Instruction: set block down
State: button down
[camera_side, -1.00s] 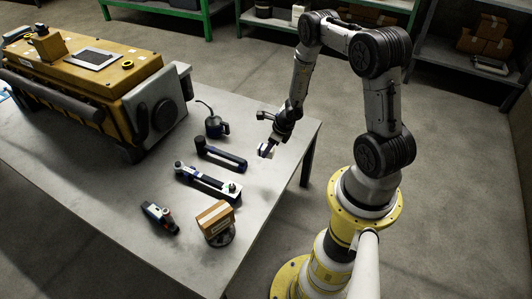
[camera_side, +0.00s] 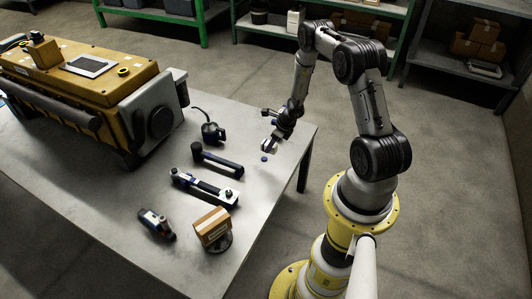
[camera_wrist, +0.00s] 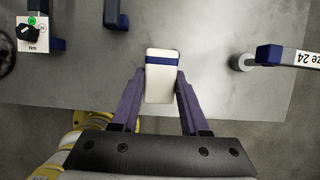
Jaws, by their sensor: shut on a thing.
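The block (camera_wrist: 162,85) is white with a blue band. In the wrist view it sits between the two purple fingers of my gripper (camera_wrist: 160,88), which is shut on it. In the side view my gripper (camera_side: 270,145) is near the table's right edge, with the white block (camera_side: 270,144) small at its tip. The block appears a little above the table (camera_side: 190,237); the exact gap is hard to tell. A small round blue thing (camera_side: 264,158) shows just below the block in the side view.
A dark-blue wrench-like tool (camera_side: 218,160), a longer tool (camera_side: 204,187), a small hand tool (camera_side: 157,224) and a brown box (camera_side: 212,227) lie left and in front. A black corded tool (camera_side: 212,131) is behind.

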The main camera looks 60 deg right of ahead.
jog(key=w+d+f, duration=0.1)
jog(key=f, duration=0.1)
jog(key=w+d+f, duration=0.1)
jog(key=f, duration=0.1)
jog(key=w+d+f, duration=0.1)
jog(key=shift+w+f, duration=0.35)
jog(key=shift+f, duration=1.65)
jog(key=shift+f, duration=0.15)
jog(key=shift+c, duration=2.1)
grip_release()
